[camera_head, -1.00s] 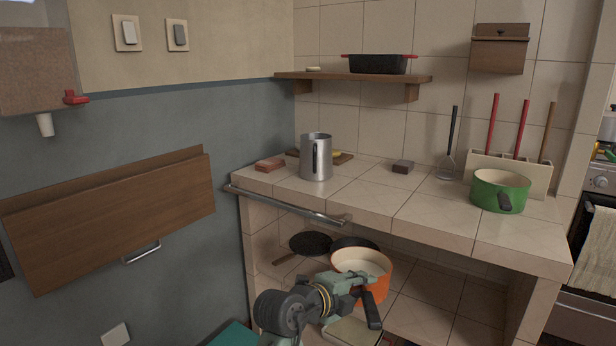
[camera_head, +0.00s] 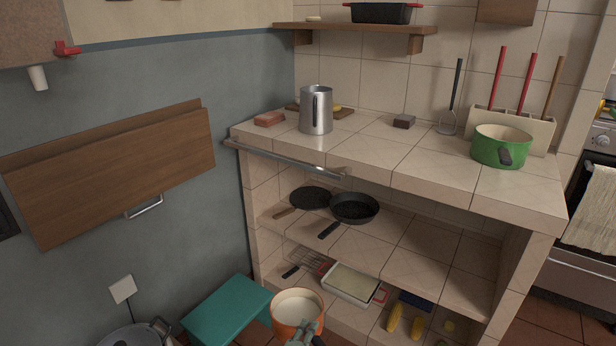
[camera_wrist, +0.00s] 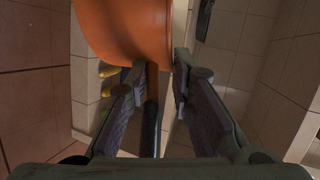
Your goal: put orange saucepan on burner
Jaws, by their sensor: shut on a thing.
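The orange saucepan (camera_head: 285,317), cream inside, is low in the head view, in front of the counter's lower shelf and beside the teal box. In the wrist view its orange body (camera_wrist: 125,28) fills the top, with its dark handle (camera_wrist: 150,118) running down between the fingers. My gripper (camera_wrist: 159,78) is shut on that handle, close to the pan body. In the head view only a bit of my gripper (camera_head: 303,334) shows at the bottom edge. The stove (camera_head: 600,150) is at the far right edge; I cannot make out its burners.
The tiled counter (camera_head: 400,165) carries a metal jug (camera_head: 316,110) and a green saucepan (camera_head: 490,150). Dark pans (camera_head: 354,207) lie on the shelf below. The teal box (camera_head: 225,312) and a large pot (camera_head: 135,336) stand low at left. A towel (camera_head: 592,210) hangs on the stove front.

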